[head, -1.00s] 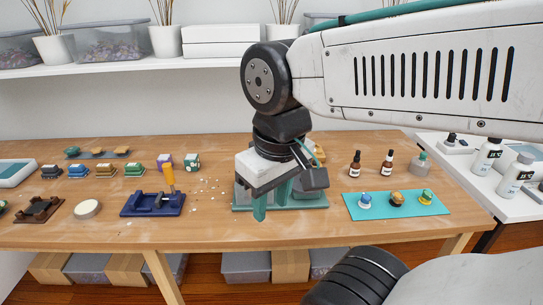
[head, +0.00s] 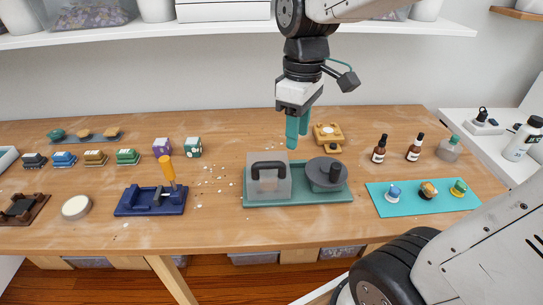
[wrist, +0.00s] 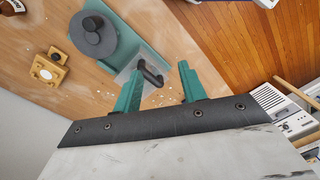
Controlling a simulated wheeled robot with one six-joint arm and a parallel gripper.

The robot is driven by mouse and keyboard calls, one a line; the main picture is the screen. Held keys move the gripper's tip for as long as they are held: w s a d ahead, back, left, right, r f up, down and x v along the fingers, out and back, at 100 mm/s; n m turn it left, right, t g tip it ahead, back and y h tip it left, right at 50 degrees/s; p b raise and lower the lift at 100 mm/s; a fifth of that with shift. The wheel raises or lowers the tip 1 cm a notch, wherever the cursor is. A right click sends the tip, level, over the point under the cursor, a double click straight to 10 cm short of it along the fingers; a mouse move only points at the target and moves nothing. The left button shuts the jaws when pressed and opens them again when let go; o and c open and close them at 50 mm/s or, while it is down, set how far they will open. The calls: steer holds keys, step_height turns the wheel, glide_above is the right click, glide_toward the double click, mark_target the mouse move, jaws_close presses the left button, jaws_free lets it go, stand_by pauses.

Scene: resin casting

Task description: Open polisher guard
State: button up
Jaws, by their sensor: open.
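The polisher has a green base (head: 330,198) on the wooden table. Its translucent grey box guard (head: 268,186), with a black handle (head: 270,164) on top, sits over the base's left part. A dark grey disc (head: 326,171) with a black knob lies uncovered on the right part. My gripper (head: 298,143) is open and empty, raised above and behind the polisher, apart from it. In the wrist view the handle (wrist: 150,74) shows between the two green fingers (wrist: 160,70), farther off; the disc (wrist: 94,38) is left of it. The guard's inside is unclear.
A yellow device (head: 328,133) stands behind the disc. A teal mat (head: 428,203) with small pieces and two brown bottles (head: 379,149) are to the right. A blue fixture with an orange handle (head: 150,200) is to the left. White crumbs lie between it and the polisher.

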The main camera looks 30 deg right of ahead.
mark_target(268, 168)
steer(key=w+f+n+g, duration=0.2)
steer(key=w+f+n, duration=0.4)
steer(key=w, duration=0.4)
steer(key=x, duration=0.5)
steer(key=a+x, duration=0.1)
steer(key=x, duration=0.2)
steer(key=shift+w, duration=0.35)
jaws_close()
steer(key=shift+a, duration=0.1)
